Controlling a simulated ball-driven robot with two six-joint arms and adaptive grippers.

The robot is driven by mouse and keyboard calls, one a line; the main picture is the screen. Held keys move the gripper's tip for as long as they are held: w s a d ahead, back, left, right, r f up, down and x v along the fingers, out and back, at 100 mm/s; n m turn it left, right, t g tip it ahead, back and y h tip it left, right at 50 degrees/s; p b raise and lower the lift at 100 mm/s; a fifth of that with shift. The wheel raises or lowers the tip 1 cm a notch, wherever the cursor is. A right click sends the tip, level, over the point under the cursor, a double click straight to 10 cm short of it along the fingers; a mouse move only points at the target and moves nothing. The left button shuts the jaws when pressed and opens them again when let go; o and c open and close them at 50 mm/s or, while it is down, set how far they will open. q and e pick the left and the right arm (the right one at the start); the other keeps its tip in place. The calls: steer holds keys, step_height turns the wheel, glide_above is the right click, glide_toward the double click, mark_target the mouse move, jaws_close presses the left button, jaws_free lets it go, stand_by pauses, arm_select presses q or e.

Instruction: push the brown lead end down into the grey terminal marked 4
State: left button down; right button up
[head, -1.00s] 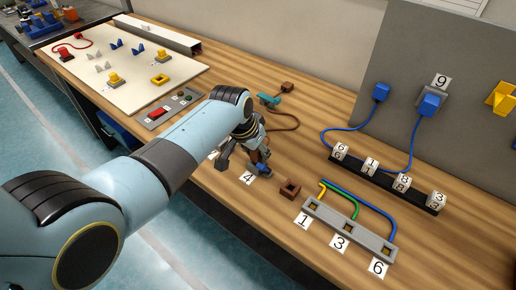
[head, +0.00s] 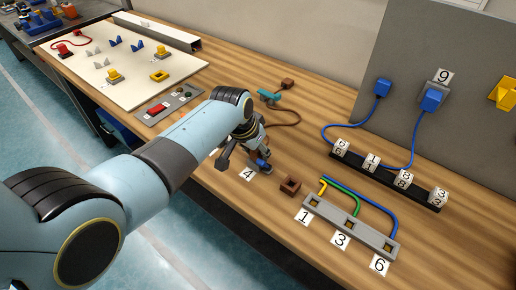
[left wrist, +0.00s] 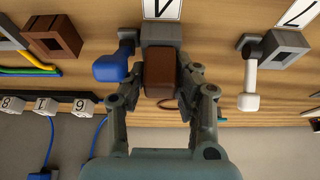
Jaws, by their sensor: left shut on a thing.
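My left gripper (left wrist: 162,92) is shut on the brown lead end (left wrist: 160,72), a brown block between its two fingers. The lead end is right at the grey terminal (left wrist: 161,34), overlapping it in the left wrist view; how deep it sits I cannot tell. A blue lever (left wrist: 110,67) is beside that terminal. The card marked 4 (head: 248,175) lies by it in the head view, where my left gripper (head: 256,157) hides most of the terminal. The brown cable (head: 287,120) runs back from the gripper. My right gripper is not in view.
A brown hollow block (head: 290,186) stands close to the right. Beyond it is a grey strip (head: 348,226) with cards 1, 3 and 6. Another grey terminal (left wrist: 285,48) with a white lever (left wrist: 249,88) is on the other side. A black rail (head: 386,182) lies further back.

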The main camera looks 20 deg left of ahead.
arm_select(q)
steer(key=c, duration=0.9)
jaws_free()
